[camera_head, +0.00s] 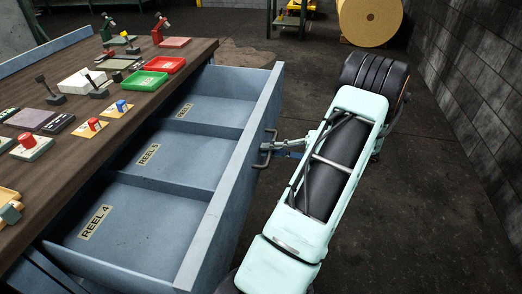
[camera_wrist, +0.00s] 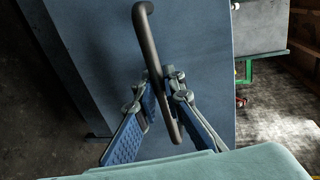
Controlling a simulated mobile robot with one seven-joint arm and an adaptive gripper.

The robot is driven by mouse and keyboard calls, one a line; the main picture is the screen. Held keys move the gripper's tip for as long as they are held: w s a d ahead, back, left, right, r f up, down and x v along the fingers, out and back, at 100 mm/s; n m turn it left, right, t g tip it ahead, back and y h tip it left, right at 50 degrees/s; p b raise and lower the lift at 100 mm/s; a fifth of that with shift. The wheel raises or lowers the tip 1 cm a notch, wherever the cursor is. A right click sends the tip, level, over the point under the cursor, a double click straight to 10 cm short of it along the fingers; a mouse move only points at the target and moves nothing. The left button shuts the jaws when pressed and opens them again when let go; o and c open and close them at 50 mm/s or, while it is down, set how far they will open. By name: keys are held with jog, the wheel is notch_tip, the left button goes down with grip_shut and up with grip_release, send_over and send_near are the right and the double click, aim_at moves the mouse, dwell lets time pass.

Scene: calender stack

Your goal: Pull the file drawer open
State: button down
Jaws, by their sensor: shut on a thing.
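The blue-grey file drawer (camera_head: 221,196) stands well out from under the wooden-topped bench in the head view. Its inside has several compartments, with labels such as REEL 4 and REEL 5, and the visible floors look bare. A dark bar handle (camera_head: 266,150) is on the drawer's front face. My gripper (camera_head: 277,151) reaches the handle from the right. In the wrist view, the two blue-padded fingers of my gripper (camera_wrist: 164,103) lie on either side of the handle (camera_wrist: 149,45) and are shut on it. My arm hides part of the floor beside the drawer.
The bench top (camera_head: 130,105) holds a green tray (camera_head: 143,81), a red tray (camera_head: 165,65) and several small tools and blocks. A large tan roll (camera_head: 370,20) stands at the back. A block wall (camera_head: 480,100) runs along the right. Dark floor is clear between drawer and wall, apart from my arm.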

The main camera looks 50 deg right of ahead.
jog(key=shift+s+d, duration=0.25)
jog(key=shift+s, duration=0.35)
jog(key=c, duration=2.3)
grip_release()
jog(key=v, duration=1.2)
